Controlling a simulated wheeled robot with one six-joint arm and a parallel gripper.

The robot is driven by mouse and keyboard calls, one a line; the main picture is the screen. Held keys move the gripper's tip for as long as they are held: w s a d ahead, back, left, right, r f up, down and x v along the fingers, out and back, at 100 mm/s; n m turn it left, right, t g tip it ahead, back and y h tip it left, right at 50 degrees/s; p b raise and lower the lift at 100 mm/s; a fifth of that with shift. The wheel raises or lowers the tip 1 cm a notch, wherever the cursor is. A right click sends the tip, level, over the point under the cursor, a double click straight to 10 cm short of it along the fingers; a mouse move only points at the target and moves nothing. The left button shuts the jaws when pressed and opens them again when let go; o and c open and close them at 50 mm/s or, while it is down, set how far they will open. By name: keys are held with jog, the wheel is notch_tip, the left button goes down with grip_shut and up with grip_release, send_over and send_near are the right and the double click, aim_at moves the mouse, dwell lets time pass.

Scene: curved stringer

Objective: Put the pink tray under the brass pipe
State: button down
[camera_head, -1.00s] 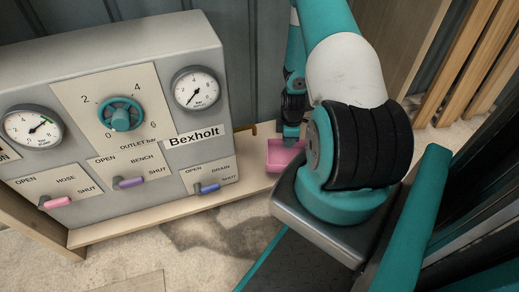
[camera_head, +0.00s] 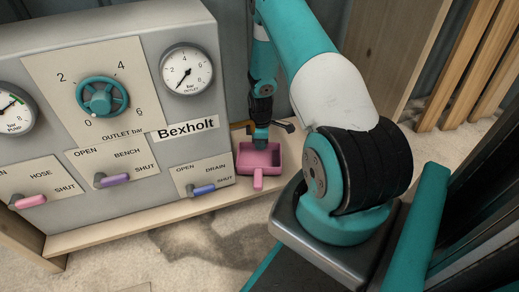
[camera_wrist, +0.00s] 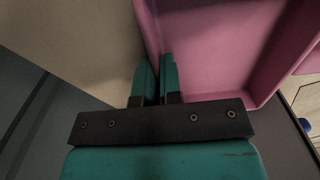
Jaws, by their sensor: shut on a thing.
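The pink tray (camera_head: 247,168) is a shallow open box with a short handle pointing toward the camera. It is by the lower right corner of the grey Bexholt panel, over the wooden shelf; I cannot tell whether it touches the shelf. My gripper (camera_head: 262,143) reaches down to its far side. In the wrist view my gripper (camera_wrist: 157,68) is shut on a side wall of the pink tray (camera_wrist: 215,45), whose inside looks empty. The brass pipe cannot be made out clearly now; the area beside the panel is partly behind my gripper.
The Bexholt panel (camera_head: 130,100) has a teal knob (camera_head: 102,97), gauges and several coloured levers. The blue drain lever (camera_head: 202,190) is close to the tray's left. The pale wooden shelf (camera_head: 140,215) runs below. Wooden slats (camera_head: 470,70) stand at the right.

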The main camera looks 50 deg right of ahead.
jog(key=shift+w+f+b, duration=0.2)
jog(key=shift+f+b, duration=0.15)
jog(key=shift+f, duration=0.3)
jog(key=shift+r, duration=0.2)
jog(key=shift+f, duration=0.2)
jog(key=c, duration=1.3)
grip_release()
jog(key=shift+r, duration=0.15)
notch_tip(320, 180, up, 12)
jog(key=p, duration=0.8)
jog(key=shift+r, duration=0.1)
